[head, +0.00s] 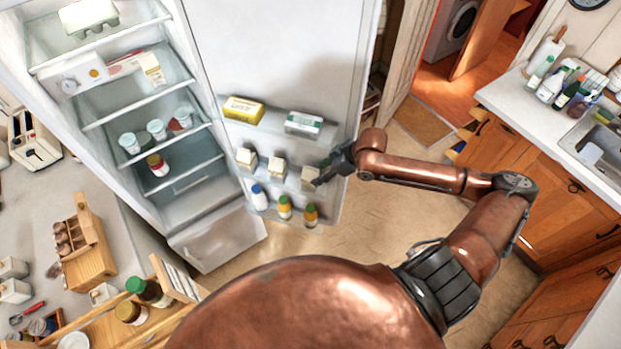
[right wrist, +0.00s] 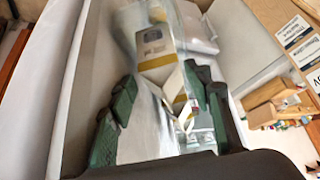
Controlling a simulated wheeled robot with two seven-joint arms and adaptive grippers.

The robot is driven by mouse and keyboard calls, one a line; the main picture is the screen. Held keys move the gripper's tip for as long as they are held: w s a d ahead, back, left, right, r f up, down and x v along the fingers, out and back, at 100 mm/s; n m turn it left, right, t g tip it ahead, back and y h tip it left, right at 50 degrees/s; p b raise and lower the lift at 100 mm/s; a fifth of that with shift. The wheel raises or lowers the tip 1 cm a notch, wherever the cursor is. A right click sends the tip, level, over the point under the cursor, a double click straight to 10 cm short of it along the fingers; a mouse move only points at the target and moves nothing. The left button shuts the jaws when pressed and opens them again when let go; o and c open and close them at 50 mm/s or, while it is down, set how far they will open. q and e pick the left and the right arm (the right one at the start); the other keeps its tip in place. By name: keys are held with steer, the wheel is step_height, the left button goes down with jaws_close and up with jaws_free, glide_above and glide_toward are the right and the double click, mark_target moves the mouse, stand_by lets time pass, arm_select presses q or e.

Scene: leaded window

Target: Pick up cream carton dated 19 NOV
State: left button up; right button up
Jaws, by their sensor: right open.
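Three small cream cartons stand in a row on the middle shelf of the open fridge door in the head view: a left one (head: 246,157), a middle one (head: 277,168) and a right one (head: 309,176). No date is readable on any of them. My right gripper (head: 325,172) is open beside the right carton, at the door's outer edge. In the right wrist view, a pale carton with a label (right wrist: 155,48) shows beyond and between the open fingers (right wrist: 158,82); contact cannot be told. My left gripper is not in view.
The fridge door (head: 275,60) also holds a yellow pack (head: 243,110), a white-green box (head: 304,124) and several bottles below. Fridge shelves with cups (head: 157,129) are at left. A counter with bottles (head: 548,85) is at right. Open floor (head: 400,235) lies beside the door.

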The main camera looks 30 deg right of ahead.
mark_target(310, 175)
steer(key=shift+w+a, duration=0.35)
steer(key=shift+w+a+f, duration=0.2)
steer(key=shift+w, duration=0.05)
steer(key=p+x, duration=0.1)
steer(key=x, duration=0.3)
steer(key=shift+w+a+f, duration=0.1)
steer(key=shift+w+f, duration=0.05)
steer(key=shift+f, duration=0.1)
steer(key=shift+c, duration=0.6)
steer(key=shift+r, duration=0.1)
steer(key=c, duration=1)
